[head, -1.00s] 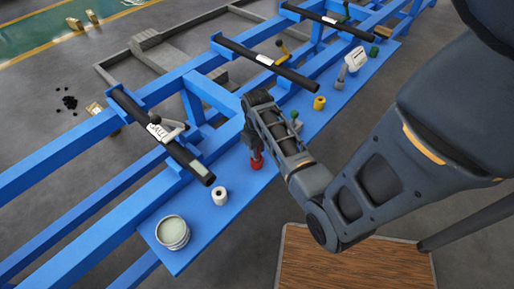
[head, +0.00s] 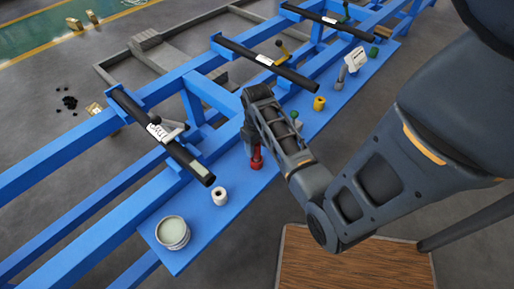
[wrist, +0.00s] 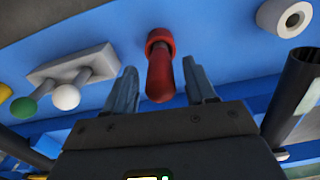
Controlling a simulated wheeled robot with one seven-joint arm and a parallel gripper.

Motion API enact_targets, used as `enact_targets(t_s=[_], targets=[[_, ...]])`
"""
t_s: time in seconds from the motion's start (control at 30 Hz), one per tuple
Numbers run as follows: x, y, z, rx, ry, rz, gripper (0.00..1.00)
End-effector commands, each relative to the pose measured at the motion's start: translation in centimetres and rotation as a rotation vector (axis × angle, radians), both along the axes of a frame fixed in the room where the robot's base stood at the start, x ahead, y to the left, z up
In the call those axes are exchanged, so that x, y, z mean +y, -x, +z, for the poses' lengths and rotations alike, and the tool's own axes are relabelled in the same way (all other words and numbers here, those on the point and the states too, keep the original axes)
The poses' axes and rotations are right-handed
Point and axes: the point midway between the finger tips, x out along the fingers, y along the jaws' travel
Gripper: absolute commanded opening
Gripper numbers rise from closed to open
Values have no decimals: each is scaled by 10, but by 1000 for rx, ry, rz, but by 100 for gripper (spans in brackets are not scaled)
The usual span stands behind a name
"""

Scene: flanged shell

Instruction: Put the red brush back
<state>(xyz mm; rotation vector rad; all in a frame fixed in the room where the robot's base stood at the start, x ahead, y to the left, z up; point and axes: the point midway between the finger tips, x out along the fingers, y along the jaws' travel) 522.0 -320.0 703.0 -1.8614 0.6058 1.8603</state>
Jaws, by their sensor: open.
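The red brush (wrist: 160,78) stands with its handle toward the wrist camera, its far end at a red ring-shaped holder (wrist: 159,38) on the blue shelf. In the head view the red brush (head: 257,153) shows upright on the shelf, just beside my gripper (head: 250,140). In the wrist view my gripper (wrist: 160,88) is open, with one finger on each side of the red handle and a visible gap on both sides. How deep the brush sits in the holder is hidden.
On the blue shelf (head: 190,228) stand an open pail (head: 172,232), a white ring holder (head: 220,196), a yellow holder (head: 319,103) and a white dispenser-like object (head: 356,59). Black labelled tubes (head: 160,135) lie across the blue frame. A wooden platform (head: 350,262) is below.

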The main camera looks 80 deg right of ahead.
Motion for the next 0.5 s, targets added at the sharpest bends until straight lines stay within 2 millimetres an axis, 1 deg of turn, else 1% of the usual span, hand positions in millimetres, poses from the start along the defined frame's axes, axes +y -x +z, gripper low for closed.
enact_targets(t_s=[0.03, 0.3, 0.4, 0.5], targets=[[0, -1, 11, -3, 3, 1, 56], [-1, -1, 66, -3, 4, 0, 56], [0, 0, 82, -2, 3, 0, 56], [0, 0, 94, -1, 2, 1, 56]])
